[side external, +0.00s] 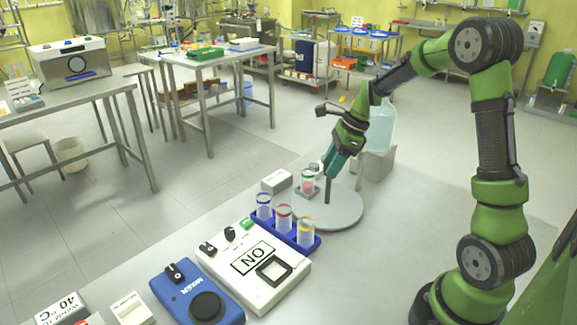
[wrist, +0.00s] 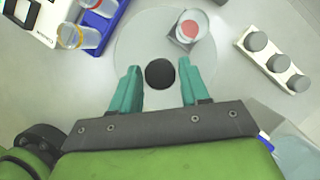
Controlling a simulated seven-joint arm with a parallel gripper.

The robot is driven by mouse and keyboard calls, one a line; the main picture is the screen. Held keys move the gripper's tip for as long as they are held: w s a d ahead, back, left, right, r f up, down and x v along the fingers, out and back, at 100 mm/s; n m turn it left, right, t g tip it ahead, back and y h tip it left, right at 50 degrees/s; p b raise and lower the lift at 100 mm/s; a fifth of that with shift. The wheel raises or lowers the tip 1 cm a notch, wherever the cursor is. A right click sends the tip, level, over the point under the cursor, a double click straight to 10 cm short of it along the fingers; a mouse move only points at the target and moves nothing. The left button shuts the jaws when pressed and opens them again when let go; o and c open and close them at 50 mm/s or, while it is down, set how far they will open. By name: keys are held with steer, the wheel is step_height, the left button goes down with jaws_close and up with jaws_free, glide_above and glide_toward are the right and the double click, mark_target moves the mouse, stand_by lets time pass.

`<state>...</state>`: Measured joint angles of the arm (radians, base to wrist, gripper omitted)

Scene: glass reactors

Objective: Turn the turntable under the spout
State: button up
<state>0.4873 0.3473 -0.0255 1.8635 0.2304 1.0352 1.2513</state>
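The turntable is a flat, light grey disc (side external: 345,210) on the bench; it also shows in the wrist view (wrist: 130,40). A dark upright peg (side external: 327,190) stands on it, seen from above as a round dark top (wrist: 160,73). A clear beaker with red contents (side external: 307,182) sits in a square holder near the disc's edge; it also shows in the wrist view (wrist: 190,27). My gripper (side external: 333,166) is above the disc, with its teal fingers (wrist: 160,88) open on either side of the peg and visible gaps between. I cannot clearly make out the spout.
A white ON device (side external: 250,265) and a blue mixer (side external: 195,298) are nearer the camera. A pale block with grey knobs (wrist: 275,62) is right of the disc in the wrist view.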

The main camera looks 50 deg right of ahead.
jaws_close()
steer(key=shift+r+m, duration=0.1)
steer(key=shift+m, duration=0.4)
steer(key=shift+s+a+m+t+h, duration=0.1)
steer(key=shift+m+t+h, duration=0.5)
steer(key=shift+m, duration=1.2)
steer(key=shift+a+m+h, duration=0.15)
steer(key=shift+m+h, duration=0.95)
steer(key=shift+m, duration=1.3)
steer(key=shift+a+m+h, duration=0.15)
steer(key=shift+m+h, duration=0.65)
steer(key=shift+m, duration=1.4)
steer(key=shift+m+g+h, duration=0.6)
steer(key=shift+m, duration=1.6)
steer(key=shift+o, duration=1.7)
jaws_free()
